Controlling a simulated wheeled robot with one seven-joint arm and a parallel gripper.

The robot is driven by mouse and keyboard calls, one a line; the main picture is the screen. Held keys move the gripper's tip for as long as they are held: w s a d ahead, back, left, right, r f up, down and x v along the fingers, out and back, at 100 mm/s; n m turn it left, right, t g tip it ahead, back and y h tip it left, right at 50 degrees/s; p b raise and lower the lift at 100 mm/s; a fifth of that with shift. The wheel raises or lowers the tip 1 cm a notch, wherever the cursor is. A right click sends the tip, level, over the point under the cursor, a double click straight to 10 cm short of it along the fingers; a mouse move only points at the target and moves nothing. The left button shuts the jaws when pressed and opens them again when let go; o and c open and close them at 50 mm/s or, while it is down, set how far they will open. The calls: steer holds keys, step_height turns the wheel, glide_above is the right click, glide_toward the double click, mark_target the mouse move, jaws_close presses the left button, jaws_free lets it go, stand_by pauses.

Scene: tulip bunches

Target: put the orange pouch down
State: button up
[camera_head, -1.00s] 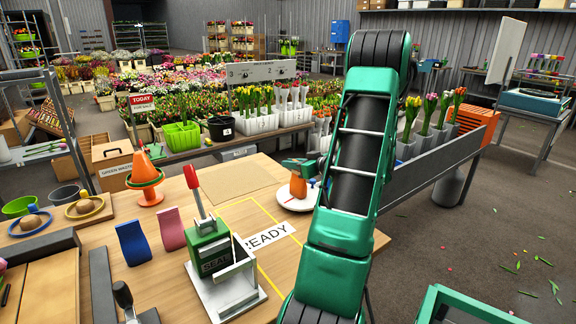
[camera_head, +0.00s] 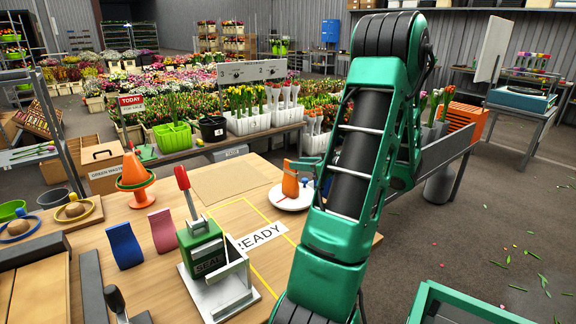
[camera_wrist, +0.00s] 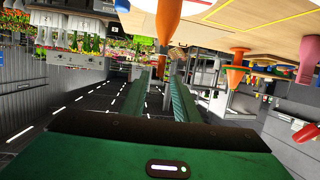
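The orange pouch (camera_head: 290,181) stands upright on a round white plate (camera_head: 283,203) near the table's far right edge. What looks like the same pouch shows upside down at the top of the wrist view (camera_wrist: 168,16). My gripper (camera_wrist: 160,74) has its two green fingers apart, with only floor and background between them. In the head view, part of my gripper (camera_head: 307,165) shows just right of the pouch's top, and my arm hides the rest. The pouch lies outside the gap between the fingers.
A yellow-taped zone with a READY label (camera_head: 262,236) lies left of my arm. A green stamp press (camera_head: 203,250), blue pouch (camera_head: 125,245), pink pouch (camera_head: 162,231) and orange cone (camera_head: 134,170) stand on the table. Bare wood lies around the brown mat (camera_head: 230,180).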

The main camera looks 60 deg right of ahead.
steer(key=shift+v, duration=1.3)
steer(key=shift+s, duration=0.1)
